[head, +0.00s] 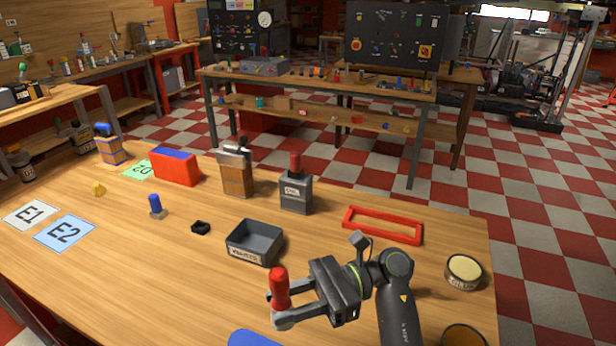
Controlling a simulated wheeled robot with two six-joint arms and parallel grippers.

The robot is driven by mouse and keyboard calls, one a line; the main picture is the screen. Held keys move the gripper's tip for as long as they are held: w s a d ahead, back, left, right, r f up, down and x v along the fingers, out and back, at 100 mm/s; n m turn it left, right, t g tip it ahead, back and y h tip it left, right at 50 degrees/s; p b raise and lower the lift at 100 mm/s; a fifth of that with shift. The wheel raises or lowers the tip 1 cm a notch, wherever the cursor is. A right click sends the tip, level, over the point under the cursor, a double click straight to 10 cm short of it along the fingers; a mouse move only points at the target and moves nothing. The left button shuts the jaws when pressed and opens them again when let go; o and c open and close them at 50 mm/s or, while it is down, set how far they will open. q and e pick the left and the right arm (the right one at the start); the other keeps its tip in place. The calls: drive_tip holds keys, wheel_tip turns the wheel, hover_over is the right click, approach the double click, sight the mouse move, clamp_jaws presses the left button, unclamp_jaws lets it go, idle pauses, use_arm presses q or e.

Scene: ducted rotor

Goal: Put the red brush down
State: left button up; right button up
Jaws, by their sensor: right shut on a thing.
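The red brush (279,288) is upright in my right gripper (288,311), above the front middle of the wooden table (130,270). The jaws are shut on its lower part, and its red handle points up. Its lower end is partly hidden by the fingers, and I cannot tell whether it touches the table. My left gripper is not in view.
A grey labelled tray (254,243) lies just behind the brush. A red frame (383,225) and a cream-topped round tin (464,271) lie to the right. A grey OIL can (296,194) stands behind. Bare wood is left of the brush.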

drive_tip(key=w+d+f+m+t+y, duration=0.1)
drive_tip(key=d+f+m+t, duration=0.15)
drive_tip(key=d+t, duration=0.3)
drive_tip(key=w+d+f+m+t, duration=0.1)
drive_tip(key=w+d+m+t, duration=0.1)
drive_tip(key=d+m+t, duration=0.3)
drive_tip(key=s+d+m+t+h, duration=0.3)
drive_tip(key=d+m+t+h, duration=0.5)
drive_tip(key=d+t, duration=0.4)
drive_tip(key=shift+s+d+r+m+t+h, duration=0.4)
drive_tip(key=shift+d+m, duration=0.35)
drive_tip(key=shift+d, duration=0.55)
drive_tip(key=shift+r, duration=0.1)
